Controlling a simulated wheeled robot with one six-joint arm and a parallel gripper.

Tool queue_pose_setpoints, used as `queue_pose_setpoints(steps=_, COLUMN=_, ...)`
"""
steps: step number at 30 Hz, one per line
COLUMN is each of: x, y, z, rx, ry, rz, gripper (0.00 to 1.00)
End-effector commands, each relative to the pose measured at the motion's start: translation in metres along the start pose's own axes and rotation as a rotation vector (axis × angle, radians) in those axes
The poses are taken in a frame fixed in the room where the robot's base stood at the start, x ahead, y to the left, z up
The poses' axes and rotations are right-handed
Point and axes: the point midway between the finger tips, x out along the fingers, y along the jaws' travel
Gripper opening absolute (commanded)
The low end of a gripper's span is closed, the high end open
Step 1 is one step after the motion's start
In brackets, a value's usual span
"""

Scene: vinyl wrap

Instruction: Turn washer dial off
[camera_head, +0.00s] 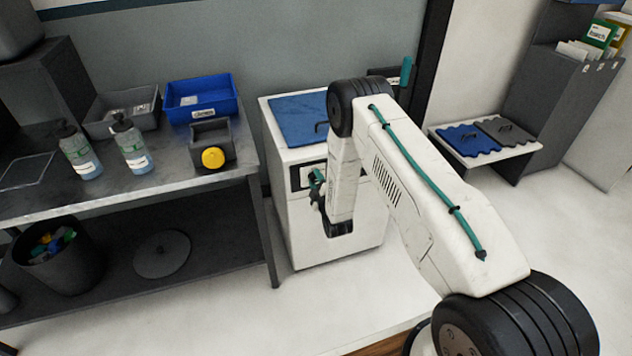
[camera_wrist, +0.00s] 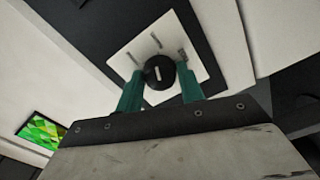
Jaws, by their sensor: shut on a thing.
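The washer (camera_head: 308,233) is a white box-shaped machine with a blue top, standing right of the workbench in the head view. My arm hides part of its front. In the wrist view, the dial (camera_wrist: 159,72) is a round black knob with a pale mark, set on a white square plate (camera_wrist: 122,66) with a few grey tick marks. My gripper (camera_wrist: 160,82) has two teal fingers, one on each side of the dial, closed on it. In the head view my gripper (camera_head: 318,183) is at the washer's upper front, and the dial is hidden there.
The workbench (camera_head: 200,178) at left holds two pump bottles, a grey tray, a blue bin (camera_head: 200,98) and a dark box with a yellow knob (camera_head: 212,157). A small white shelf (camera_head: 510,152) stands at right. The floor before the washer is clear.

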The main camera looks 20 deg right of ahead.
Motion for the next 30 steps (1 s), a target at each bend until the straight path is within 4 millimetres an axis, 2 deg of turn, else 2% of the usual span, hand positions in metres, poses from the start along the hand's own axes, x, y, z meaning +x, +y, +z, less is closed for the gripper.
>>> queue_pose_setpoints(steps=30, x=-0.0006, y=-0.0008, z=0.0001, rx=-0.964, ry=0.001, rz=-0.002, gripper=0.15)
